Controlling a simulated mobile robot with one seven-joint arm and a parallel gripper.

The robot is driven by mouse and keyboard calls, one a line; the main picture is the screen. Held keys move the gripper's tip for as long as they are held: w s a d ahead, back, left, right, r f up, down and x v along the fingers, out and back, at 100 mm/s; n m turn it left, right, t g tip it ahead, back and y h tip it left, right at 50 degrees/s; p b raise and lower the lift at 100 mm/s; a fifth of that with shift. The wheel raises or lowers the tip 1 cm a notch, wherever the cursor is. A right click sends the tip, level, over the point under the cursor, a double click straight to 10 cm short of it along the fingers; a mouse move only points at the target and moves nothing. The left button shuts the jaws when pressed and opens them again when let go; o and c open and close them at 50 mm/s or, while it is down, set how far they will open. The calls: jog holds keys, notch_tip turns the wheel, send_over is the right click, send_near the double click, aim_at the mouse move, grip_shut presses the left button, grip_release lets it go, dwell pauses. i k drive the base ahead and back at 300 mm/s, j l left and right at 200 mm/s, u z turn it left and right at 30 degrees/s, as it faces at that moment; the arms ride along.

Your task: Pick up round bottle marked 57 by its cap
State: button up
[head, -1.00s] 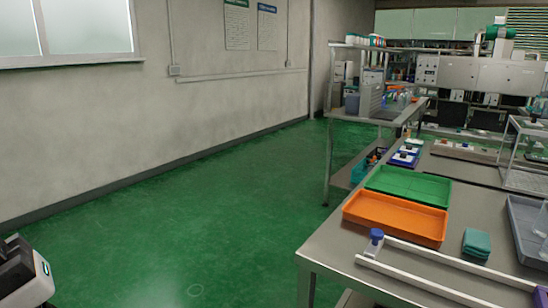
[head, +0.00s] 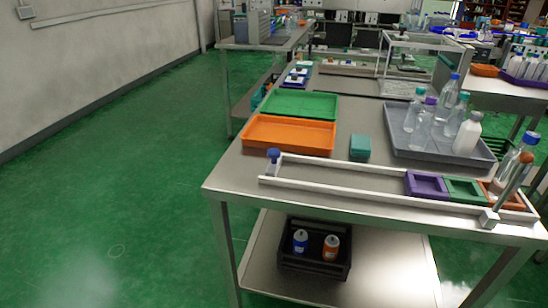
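No number is legible on any bottle, so I cannot tell which is the one marked 57. In the head view several clear bottles (head: 444,95) with blue, purple and teal caps stand upright in a grey tray (head: 400,147). Another clear bottle (head: 513,158) stands near the right table edge. A small blue-capped bottle (head: 273,165) is at the left end of the white rails. My gripper is out of view.
The steel table (head: 240,172) carries an orange tray (head: 288,136), a green tray (head: 300,104), a teal block (head: 360,148) and white rails (head: 340,191) with coloured holders (head: 427,186). The black crate (head: 312,268) is below. Green floor (head: 110,190) on the left is clear.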

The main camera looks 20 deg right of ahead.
aim_at(509, 163)
jog(key=z, duration=1.8)
jog(key=i+z, duration=0.4)
jog(key=i, duration=0.7)
